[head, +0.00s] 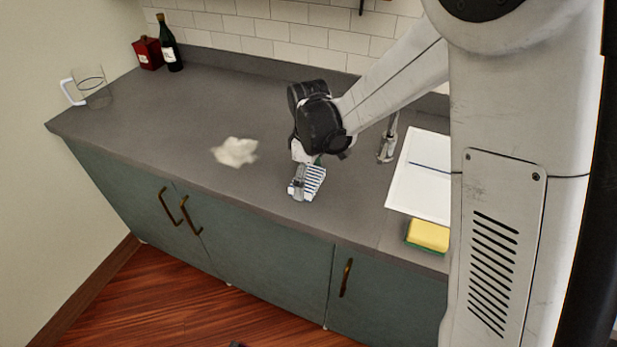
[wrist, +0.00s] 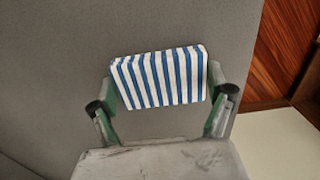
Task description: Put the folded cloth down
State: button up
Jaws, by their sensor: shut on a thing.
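The folded cloth (wrist: 160,77) is a flat block with blue and white stripes. In the wrist view it sits between both fingers of my gripper (wrist: 163,97), which touch its left and right ends. In the head view the cloth (head: 311,181) is at my gripper (head: 304,182), low over the grey counter (head: 200,115) near its front edge. My gripper points down and is shut on the cloth. I cannot tell whether the cloth touches the counter.
A yellow sponge (head: 428,235) and a white sink (head: 422,178) with a faucet (head: 388,140) are to the right. A glass mug (head: 92,87), red canister (head: 148,53) and dark bottle (head: 168,45) stand back left.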

aim_at(309, 177)
jog(key=o, duration=1.2)
notch_tip(309, 177, up, 12)
jog(key=s+d+r+m+t, duration=0.3)
jog(key=s+d+r+m, duration=0.3)
jog(key=s+d+r, duration=0.25)
jog(key=s+d+m+t, duration=0.2)
jog(key=s+d+m, duration=0.1)
jog(key=s, duration=0.3)
jog(key=s+d+f+m+t, duration=0.1)
jog(key=s+d+m+t, duration=0.1)
jog(key=s+d, duration=0.3)
jog(key=shift+s+f+m+p, duration=0.2)
jog(key=shift+s+m+p, duration=0.15)
jog(key=shift+s+m, duration=0.6)
jog(key=shift+s, duration=0.15)
jog(key=shift+f+b, duration=0.35)
